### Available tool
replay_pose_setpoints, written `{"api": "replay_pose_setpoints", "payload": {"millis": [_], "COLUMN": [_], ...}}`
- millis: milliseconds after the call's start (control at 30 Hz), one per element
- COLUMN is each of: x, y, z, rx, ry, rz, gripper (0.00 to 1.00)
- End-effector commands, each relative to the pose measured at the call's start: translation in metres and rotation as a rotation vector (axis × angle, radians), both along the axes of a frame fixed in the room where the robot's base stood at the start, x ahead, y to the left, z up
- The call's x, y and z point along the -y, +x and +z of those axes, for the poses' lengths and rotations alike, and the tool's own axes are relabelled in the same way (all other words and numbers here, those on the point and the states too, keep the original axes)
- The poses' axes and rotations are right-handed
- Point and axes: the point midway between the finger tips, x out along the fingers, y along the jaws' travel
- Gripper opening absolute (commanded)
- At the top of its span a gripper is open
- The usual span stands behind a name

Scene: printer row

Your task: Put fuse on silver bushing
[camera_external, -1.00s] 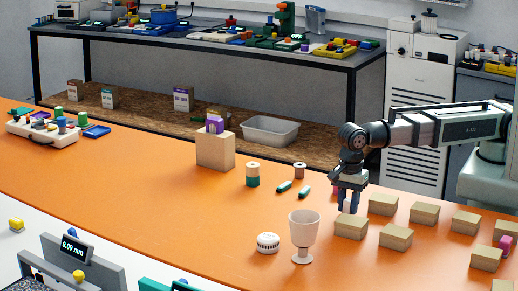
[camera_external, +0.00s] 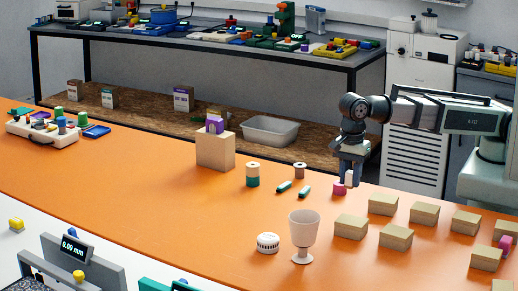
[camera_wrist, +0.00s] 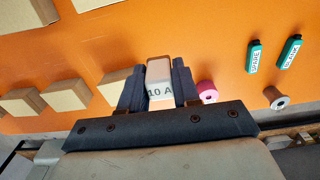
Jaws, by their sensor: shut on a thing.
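My gripper (camera_wrist: 158,88) is shut on the fuse (camera_wrist: 159,82), a pale block marked "10 A". In the external view the fuse (camera_external: 352,178) hangs below my gripper (camera_external: 351,173), close beside a pink bushing (camera_external: 339,189). The pink bushing (camera_wrist: 207,89) also shows just right of the jaws in the wrist view. A grey-brown, spool-like bushing with a hole, seemingly the silver one (camera_external: 299,171), stands on the orange table to the left of my gripper. It shows at the right in the wrist view (camera_wrist: 280,101), apart from the fuse.
Two green labelled pieces (camera_external: 284,187) lie near the silver bushing. Several cardboard blocks (camera_external: 396,237) fill the right side. A white goblet (camera_external: 303,228) and a round white device (camera_external: 267,243) stand in front.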

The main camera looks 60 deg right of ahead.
Motion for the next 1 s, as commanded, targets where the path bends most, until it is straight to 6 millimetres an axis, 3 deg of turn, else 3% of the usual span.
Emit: {"api": "replay_pose_setpoints", "payload": {"millis": [267,467,1000], "x": [0.001,0.015,0.107], "y": [0.001,0.021,0.148], "z": [0.014,0.015,0.032], "rx": [0.000,0.000,0.014], "ry": [0.000,0.000,0.016], "rz": [-0.002,-0.041,-0.283], "gripper": [0.02,0.02,0.02]}}
